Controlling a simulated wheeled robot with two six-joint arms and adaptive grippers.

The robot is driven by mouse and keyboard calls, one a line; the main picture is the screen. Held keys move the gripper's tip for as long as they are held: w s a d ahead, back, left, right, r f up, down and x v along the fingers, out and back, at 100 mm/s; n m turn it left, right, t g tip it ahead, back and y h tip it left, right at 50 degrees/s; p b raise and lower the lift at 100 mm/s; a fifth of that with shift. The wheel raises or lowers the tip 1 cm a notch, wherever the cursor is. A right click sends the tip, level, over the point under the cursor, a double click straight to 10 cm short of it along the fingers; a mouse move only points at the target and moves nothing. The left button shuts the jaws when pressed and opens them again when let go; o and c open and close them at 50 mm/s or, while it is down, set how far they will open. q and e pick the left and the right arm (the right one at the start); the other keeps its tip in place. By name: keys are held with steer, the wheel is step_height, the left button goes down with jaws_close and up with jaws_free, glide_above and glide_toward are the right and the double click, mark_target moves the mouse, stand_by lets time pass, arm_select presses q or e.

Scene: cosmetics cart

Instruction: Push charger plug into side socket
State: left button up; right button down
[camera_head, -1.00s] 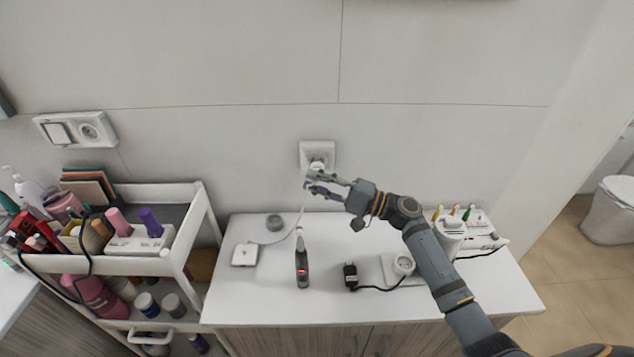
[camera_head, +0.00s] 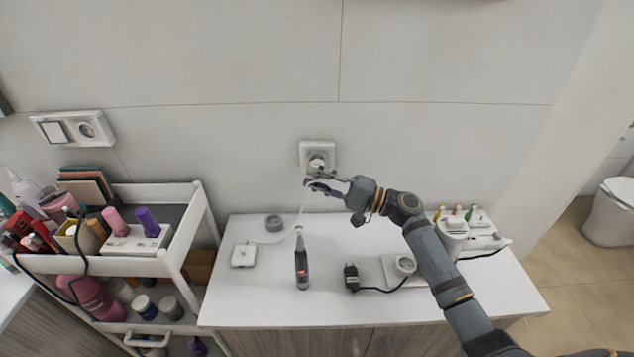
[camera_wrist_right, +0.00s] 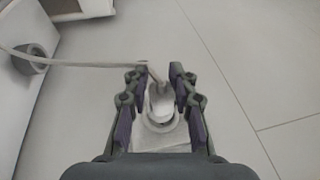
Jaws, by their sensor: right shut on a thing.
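The white charger plug (camera_wrist_right: 160,102) is between the fingers of my right gripper (camera_head: 311,178), which is shut on it. The plug lies against the face of the middle wall socket (camera_head: 317,148); how deep it sits cannot be told. In the right wrist view the socket's round rim (camera_wrist_right: 161,126) shows behind the plug, and my right gripper (camera_wrist_right: 159,88) has a finger on each side. A white cable (camera_wrist_right: 95,64) runs from the plug toward the white square charger pad (camera_head: 243,255) on the counter. My left gripper is not in view.
A second wall socket (camera_head: 87,130) with a switch is at left, above the loaded cosmetics cart (camera_head: 197,225). On the counter (camera_head: 330,308) are a dark device (camera_head: 301,264), a grey puck (camera_head: 274,222), a black plug (camera_head: 351,277) and a white socket block (camera_head: 404,265).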

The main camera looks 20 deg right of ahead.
steer(key=shift+w+d+b, duration=0.15)
steer(key=shift+w+b, duration=0.4)
steer(key=shift+w, duration=0.05)
steer(key=shift+w+d+b, duration=0.15)
steer(key=shift+w+b, duration=0.4)
steer(key=c, duration=1)
jaws_free()
steer(key=shift+w, duration=0.1)
